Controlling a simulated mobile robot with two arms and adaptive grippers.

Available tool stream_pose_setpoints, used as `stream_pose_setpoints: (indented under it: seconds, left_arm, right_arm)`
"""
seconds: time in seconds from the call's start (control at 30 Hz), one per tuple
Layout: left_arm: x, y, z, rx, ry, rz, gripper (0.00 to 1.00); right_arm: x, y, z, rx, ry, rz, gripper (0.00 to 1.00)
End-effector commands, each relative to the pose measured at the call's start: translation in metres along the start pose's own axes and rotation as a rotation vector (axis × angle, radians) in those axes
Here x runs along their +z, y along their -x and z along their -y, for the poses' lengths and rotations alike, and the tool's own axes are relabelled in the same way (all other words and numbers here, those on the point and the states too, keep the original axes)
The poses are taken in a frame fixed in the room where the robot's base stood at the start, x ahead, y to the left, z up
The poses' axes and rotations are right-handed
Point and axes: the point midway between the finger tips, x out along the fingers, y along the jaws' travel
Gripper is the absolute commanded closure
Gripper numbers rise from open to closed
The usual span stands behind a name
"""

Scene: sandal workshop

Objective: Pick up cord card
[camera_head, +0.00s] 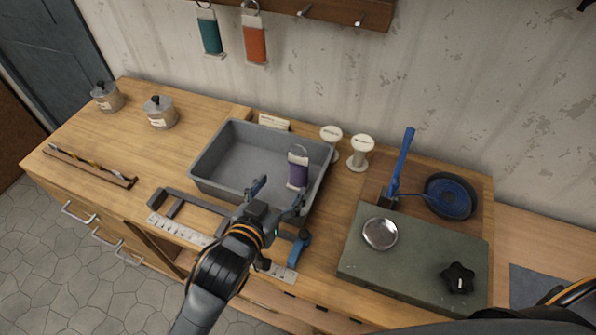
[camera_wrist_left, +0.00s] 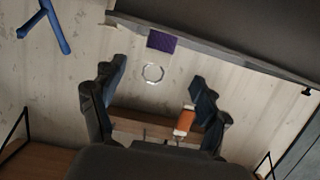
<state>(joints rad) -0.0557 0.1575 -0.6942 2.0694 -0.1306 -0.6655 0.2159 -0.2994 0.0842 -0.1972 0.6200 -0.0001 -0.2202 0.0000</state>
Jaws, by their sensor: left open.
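A purple cord card (camera_head: 298,170) with pale ends and a metal ring at its top shows at the right part of the grey tray (camera_head: 213,148). Whether it rests in the tray or hangs above it is unclear. In the left wrist view the purple card (camera_wrist_left: 162,41) and its ring show beyond the fingers. My left gripper (camera_head: 279,192) is open and empty over the tray's front right, just short of the card. A teal cord card (camera_head: 209,36) and an orange one (camera_head: 254,44) hang from the wall rack. My right gripper is out of view.
White spools (camera_head: 361,153) stand behind the tray's right side. A green slab (camera_head: 410,248) with a metal dish (camera_head: 380,233) and a black knob (camera_head: 458,277) lies right, near a blue lever (camera_head: 402,165). Lidded tins (camera_head: 160,111) stand back left.

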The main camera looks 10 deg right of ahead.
Motion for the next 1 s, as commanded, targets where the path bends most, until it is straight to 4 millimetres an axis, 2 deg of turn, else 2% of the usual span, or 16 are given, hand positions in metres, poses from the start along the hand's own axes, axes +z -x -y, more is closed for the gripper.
stream_pose_setpoints:
  seconds: [0.1, 0.2, 0.53, 0.8, 1.0]
  left_arm:
    - [-0.002, -0.025, 0.0, -0.001, 0.001, 0.001, 0.25]
    - [-0.001, -0.04, 0.0, -0.001, 0.001, 0.001, 0.25]
    - [-0.002, -0.064, 0.0, -0.001, 0.0, 0.003, 0.25]
    - [-0.002, -0.098, 0.0, -0.001, 0.001, 0.003, 0.25]
    - [-0.001, -0.107, 0.0, 0.0, 0.001, 0.002, 0.25]
  right_arm:
    - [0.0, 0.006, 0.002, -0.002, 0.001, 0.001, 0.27]
    - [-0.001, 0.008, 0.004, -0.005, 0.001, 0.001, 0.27]
    - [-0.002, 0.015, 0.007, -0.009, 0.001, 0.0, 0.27]
    - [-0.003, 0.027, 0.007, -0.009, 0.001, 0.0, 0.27]
    - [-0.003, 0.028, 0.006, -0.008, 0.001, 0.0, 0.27]
